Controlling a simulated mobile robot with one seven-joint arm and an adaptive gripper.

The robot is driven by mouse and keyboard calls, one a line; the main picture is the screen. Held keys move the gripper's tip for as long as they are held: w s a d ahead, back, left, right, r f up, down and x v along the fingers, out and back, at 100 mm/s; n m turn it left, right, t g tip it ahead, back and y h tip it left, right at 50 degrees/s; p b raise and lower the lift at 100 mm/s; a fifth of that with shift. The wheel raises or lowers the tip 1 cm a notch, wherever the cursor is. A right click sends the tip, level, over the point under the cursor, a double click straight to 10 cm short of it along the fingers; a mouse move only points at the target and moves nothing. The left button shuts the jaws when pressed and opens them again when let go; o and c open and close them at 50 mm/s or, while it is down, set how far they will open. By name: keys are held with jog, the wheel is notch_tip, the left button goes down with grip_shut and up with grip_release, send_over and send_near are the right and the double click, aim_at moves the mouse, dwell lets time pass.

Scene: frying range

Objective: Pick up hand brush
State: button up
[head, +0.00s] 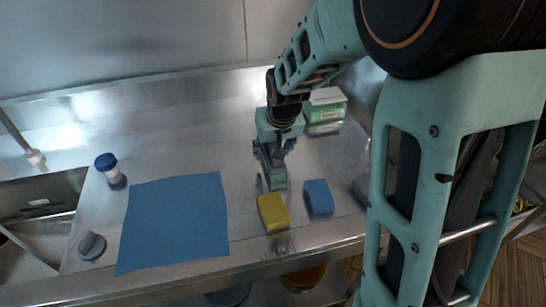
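A small grey-blue rounded object (91,246) lies on the steel counter at the lower left, beside the blue cloth; it looks like the hand brush, but it is too small to be sure. My gripper (273,178) points down over the middle of the counter, just behind the yellow sponge and well to the right of the grey-blue object. Its fingers overlap in this view, so I cannot tell whether it is open or shut, or whether anything is between the fingertips.
A blue cloth (175,222) lies flat left of my gripper. A yellow sponge (273,212) and a blue sponge (318,197) lie near the front edge. A blue-lidded jar (108,167) stands by the sink (40,204). Green-and-white packs (326,106) stand behind my gripper.

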jog(key=c, duration=1.1)
jog(key=shift+r, duration=0.1)
